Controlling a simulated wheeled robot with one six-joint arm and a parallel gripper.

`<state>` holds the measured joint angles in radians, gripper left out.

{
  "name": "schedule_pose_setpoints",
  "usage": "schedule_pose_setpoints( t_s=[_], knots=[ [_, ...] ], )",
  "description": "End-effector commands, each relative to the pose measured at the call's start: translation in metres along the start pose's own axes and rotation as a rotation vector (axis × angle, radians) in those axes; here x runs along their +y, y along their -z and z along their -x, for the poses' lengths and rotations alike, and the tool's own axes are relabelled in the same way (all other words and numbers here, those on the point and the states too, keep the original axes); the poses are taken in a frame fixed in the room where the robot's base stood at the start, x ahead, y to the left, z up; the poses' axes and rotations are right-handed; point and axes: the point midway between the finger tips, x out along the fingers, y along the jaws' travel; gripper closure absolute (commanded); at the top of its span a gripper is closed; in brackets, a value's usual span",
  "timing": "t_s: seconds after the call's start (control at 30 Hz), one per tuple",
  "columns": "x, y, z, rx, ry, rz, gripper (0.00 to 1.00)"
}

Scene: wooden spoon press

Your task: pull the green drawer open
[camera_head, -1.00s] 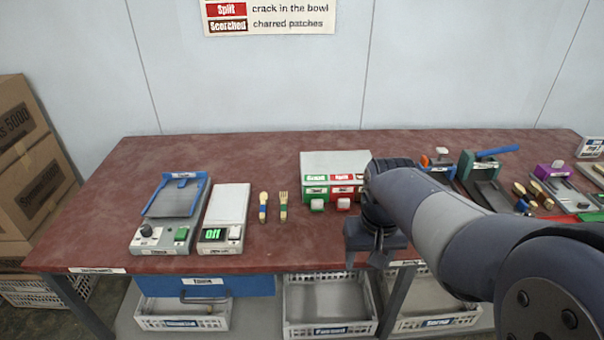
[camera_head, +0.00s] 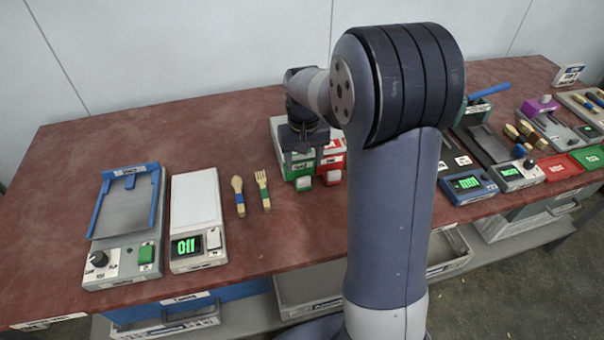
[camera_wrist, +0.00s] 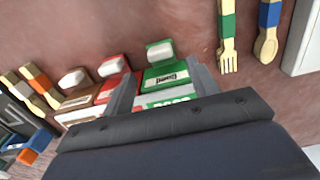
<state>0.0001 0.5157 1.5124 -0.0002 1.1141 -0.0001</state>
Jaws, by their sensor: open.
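The small cabinet (camera_head: 277,127) stands on the red-brown bench, largely behind my arm. Its green drawer (camera_head: 300,167) is on the left, with a pale, green-edged knob (camera_head: 304,183) at its front. In the wrist view the green drawer (camera_wrist: 166,74) lies between my fingertips, and its knob (camera_wrist: 160,50) shows just beyond them. My gripper (camera_wrist: 163,86) is open and empty, above the green drawer. In the head view my gripper (camera_head: 300,150) hides part of the cabinet. I cannot tell whether the fingers touch anything.
A red drawer (camera_head: 331,160) with its own knob sits right beside the green one. A wooden fork (camera_head: 262,190) and spoon (camera_head: 239,196) lie to the left, then a scale (camera_head: 196,215) and a blue-framed press (camera_head: 127,215). Bare bench lies in front of the drawers.

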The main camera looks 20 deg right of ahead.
Motion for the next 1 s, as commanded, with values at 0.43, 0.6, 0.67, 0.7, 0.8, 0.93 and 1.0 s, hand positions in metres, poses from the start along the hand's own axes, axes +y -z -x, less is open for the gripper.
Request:
schedule_pose_setpoints(
  t_s=[0.43,0.6,0.67,0.7,0.8,0.93,1.0],
  knots=[
    [0.0,0.0,-0.059,0.0,0.0,0.0,0.44],
    [0.0,0.0,-0.061,0.001,0.0,0.0,0.44],
    [0.0,0.0,-0.061,0.001,0.0,0.0,0.44],
    [0.0,0.0,-0.061,0.001,0.0,0.0,0.44],
    [0.0,0.0,-0.061,0.001,0.0,0.0,0.49],
    [0.0,0.0,-0.061,0.001,0.0,0.0,0.6],
    [0.0,0.0,-0.061,0.001,0.0,0.0,0.66]
  ],
)
